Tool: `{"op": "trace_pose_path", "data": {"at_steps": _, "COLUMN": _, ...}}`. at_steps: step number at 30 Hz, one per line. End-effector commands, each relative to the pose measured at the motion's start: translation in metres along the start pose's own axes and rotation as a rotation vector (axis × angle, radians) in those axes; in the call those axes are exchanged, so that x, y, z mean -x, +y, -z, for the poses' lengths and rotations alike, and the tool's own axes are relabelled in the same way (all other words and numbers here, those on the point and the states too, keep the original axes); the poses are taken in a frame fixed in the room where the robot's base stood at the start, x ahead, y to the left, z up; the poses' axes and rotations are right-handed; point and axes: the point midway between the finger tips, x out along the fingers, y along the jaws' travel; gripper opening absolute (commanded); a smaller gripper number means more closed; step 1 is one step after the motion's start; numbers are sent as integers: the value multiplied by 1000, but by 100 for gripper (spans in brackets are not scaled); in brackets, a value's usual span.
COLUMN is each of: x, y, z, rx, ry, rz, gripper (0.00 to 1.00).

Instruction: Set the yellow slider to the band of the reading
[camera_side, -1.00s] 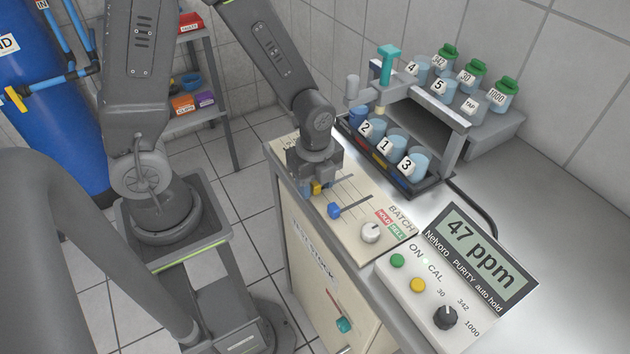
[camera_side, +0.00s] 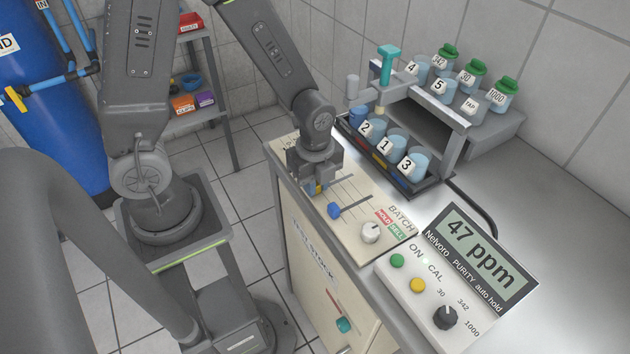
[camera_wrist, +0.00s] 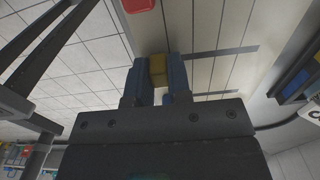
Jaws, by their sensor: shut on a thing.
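The yellow slider (camera_wrist: 158,68) sits between my gripper's two blue-grey fingers in the wrist view. My gripper (camera_wrist: 160,75) is shut on it. In the side view my gripper (camera_side: 316,185) is low over the slider panel (camera_side: 350,238), and only a little of the yellow slider shows beneath it. A blue slider (camera_side: 334,210) stands on its own track nearer the meter. The purity meter (camera_side: 460,262) reads 47 ppm. Its dark knob (camera_side: 445,317) is beside the marks 30, 342 and 1000. The panel's band marks are too small or hidden to read.
A white knob (camera_side: 371,232) stands on the panel beside the BATCH, HOLD and SELL labels. A dark tray (camera_side: 440,184) with numbered cups is behind the panel. Green-capped bottles (camera_side: 505,92) stand on a grey step at the back. The steel bench at right is clear.

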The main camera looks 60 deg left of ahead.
Motion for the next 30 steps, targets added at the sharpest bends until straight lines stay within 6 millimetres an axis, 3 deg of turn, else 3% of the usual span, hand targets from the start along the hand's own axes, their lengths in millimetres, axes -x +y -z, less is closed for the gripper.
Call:
{"op": "trace_pose_path", "data": {"at_steps": 9, "x": 0, "y": -40, "z": 0, "rx": 0, "ry": 1, "rz": 3, "gripper": 0}}
{"op": "trace_pose_path", "data": {"at_steps": 19, "x": 0, "y": -44, "z": 1, "rx": 0, "ry": 2, "rz": 1, "gripper": 0}}
{"op": "trace_pose_path", "data": {"at_steps": 20, "x": 0, "y": -44, "z": 1, "rx": 0, "ry": 2, "rz": 1, "gripper": 19}}
{"op": "trace_pose_path", "data": {"at_steps": 27, "x": 0, "y": -44, "z": 0, "rx": 0, "ry": 2, "rz": 1, "gripper": 42}}
{"op": "trace_pose_path", "data": {"at_steps": 30, "x": 0, "y": -44, "z": 0, "rx": 0, "ry": 1, "rz": 1, "gripper": 45}}
